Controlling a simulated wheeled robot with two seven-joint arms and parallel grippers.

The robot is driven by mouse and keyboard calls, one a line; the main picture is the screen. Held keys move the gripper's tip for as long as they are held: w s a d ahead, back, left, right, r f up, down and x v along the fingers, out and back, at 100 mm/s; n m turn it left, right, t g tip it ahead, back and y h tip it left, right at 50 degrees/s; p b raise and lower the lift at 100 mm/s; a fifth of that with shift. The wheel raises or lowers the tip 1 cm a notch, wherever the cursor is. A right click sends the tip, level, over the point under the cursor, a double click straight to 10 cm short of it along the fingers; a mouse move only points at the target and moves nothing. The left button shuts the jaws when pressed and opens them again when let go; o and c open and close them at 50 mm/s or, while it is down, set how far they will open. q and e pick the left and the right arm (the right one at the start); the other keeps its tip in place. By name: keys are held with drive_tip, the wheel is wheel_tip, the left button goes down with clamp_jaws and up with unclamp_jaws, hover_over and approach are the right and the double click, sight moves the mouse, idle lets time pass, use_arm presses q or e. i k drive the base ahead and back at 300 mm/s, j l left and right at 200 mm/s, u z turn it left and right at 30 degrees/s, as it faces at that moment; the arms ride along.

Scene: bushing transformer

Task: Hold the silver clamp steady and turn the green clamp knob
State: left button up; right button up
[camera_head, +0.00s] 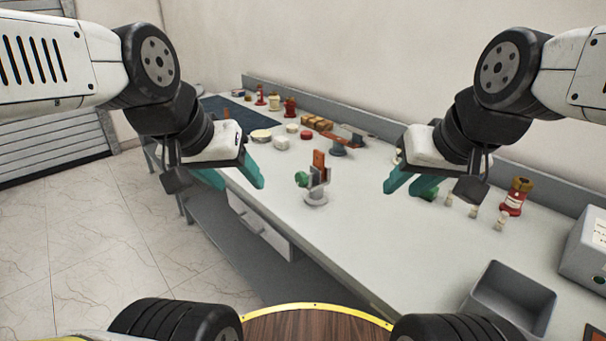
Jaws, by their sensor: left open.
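The silver clamp (325,179) stands upright on a small round base on the table, near the middle of the view. A green knob (301,179) sticks out on its left side. A reddish-brown upright plate (318,160) stands at the clamp; whether it is gripped there is too small to tell. My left gripper (240,187) is open and empty, to the left of the clamp and apart from it. My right gripper (400,193) has its teal fingers apart and looks empty, to the right of the clamp and apart from it.
The long white table (360,250) has clear room around the clamp. Behind it are a second stand (338,150), brown blocks (317,123) and small white pieces (280,143). At right are a red bushing (515,197), a grey bin (508,325) and a grey box (590,245).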

sight(301, 179)
drive_tip(key=j+z, duration=0.1)
drive_tip(key=z, duration=0.55)
drive_tip(key=j+z, duration=0.35)
drive_tip(key=j, duration=0.15)
drive_tip(key=j+z, duration=0.4)
drive_tip(key=k+j, duration=0.1)
drive_tip(key=j, duration=0.55)
drive_tip(key=j+z, duration=0.1)
drive_tip(key=j, duration=0.6)
drive_tip(key=k, duration=0.05)
